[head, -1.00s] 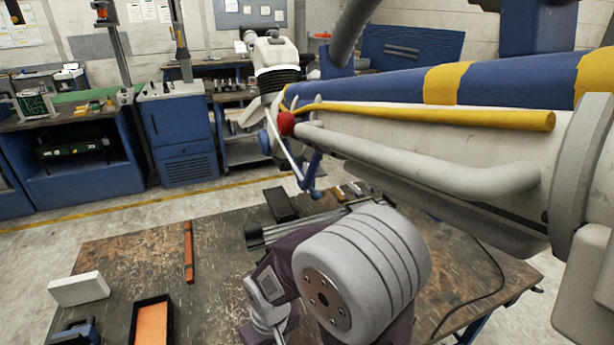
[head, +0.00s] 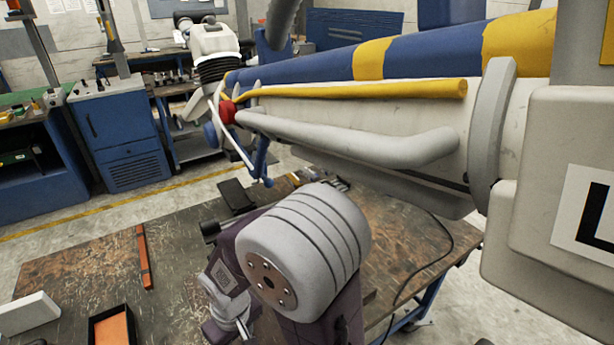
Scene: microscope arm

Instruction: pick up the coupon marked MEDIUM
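No coupon marked MEDIUM can be made out in the head view. Some small items (head: 336,183) lie at the far side of the worktable (head: 90,265), partly hidden by the big arm and too small to read. Neither of my grippers can be made out. A grey ribbed drum with a purple mount (head: 305,245) fills the middle foreground and hides part of the table; I cannot tell whether it is part of me.
A large white arm with a blue and yellow tube (head: 300,65) crosses above the table. Its housing (head: 545,185) at right bears a cut-off label. An orange bar (head: 143,257), a white block (head: 28,312) and a black tray (head: 112,325) with an orange inside lie left. Blue cabinets (head: 120,140) stand behind.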

